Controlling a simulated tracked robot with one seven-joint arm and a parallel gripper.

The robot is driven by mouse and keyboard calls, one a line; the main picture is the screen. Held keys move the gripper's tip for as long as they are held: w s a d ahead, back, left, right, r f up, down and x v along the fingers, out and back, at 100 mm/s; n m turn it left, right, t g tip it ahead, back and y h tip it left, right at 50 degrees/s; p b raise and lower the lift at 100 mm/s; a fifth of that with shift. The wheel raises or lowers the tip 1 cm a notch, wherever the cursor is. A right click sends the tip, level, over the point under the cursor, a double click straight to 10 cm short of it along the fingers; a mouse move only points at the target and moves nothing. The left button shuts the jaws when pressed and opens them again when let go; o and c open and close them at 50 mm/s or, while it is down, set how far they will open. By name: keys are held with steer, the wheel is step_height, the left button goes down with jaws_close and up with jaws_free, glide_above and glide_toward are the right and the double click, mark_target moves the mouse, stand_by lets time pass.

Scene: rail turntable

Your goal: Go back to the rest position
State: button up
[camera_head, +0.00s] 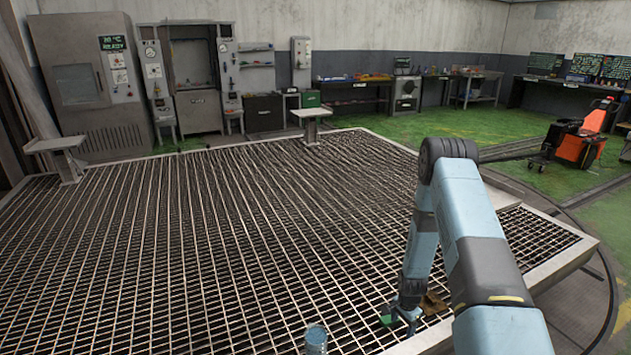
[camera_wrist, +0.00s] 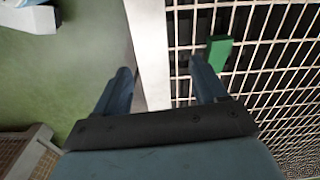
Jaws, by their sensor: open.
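My gripper (camera_wrist: 162,74) shows in the wrist view with its two blue fingers well apart and nothing between them. Its fingers straddle the pale metal edge of the grating platform (camera_wrist: 150,50), with green floor to the left. A small green block (camera_wrist: 219,52) lies on the grating just beyond the right fingertip; I cannot tell whether they touch. In the head view my arm reaches down to the right front edge of the platform, where my gripper (camera_head: 408,316) is small and partly hidden by my own arm. The green block (camera_head: 387,320) shows beside it.
A brownish piece (camera_head: 433,303) lies near the gripper. A blue cylindrical object (camera_head: 316,340) stands at the front. Pale stands (camera_head: 311,114) rise at the platform's far edge. An orange pallet truck (camera_head: 580,147) is at the right. The middle of the grating is clear.

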steer(key=w+a+r+n+t, duration=0.1)
steer(key=w+r, duration=0.1)
steer(key=r, duration=1)
steer(key=w+r+n, duration=0.2)
steer(key=r, duration=1)
steer(key=s+a+r+n+t, duration=0.1)
steer(key=s+r, duration=0.1)
steer(key=r, duration=0.7)
steer(key=s+a+r+n+t, duration=0.1)
steer(key=s+r, duration=0.1)
steer(key=r, duration=0.8)
steer(key=s+a+r+n+t, duration=0.1)
steer(key=s+a+r+n, duration=0.25)
steer(key=s+r, duration=1.2)
steer(key=s+a+r+n+t, duration=0.1)
steer(key=s+r+n, duration=0.2)
steer(key=s+r, duration=0.4)
steer(key=s, duration=0.8)
steer(key=shift+s+r, duration=0.25)
steer(key=shift+r, duration=0.1)
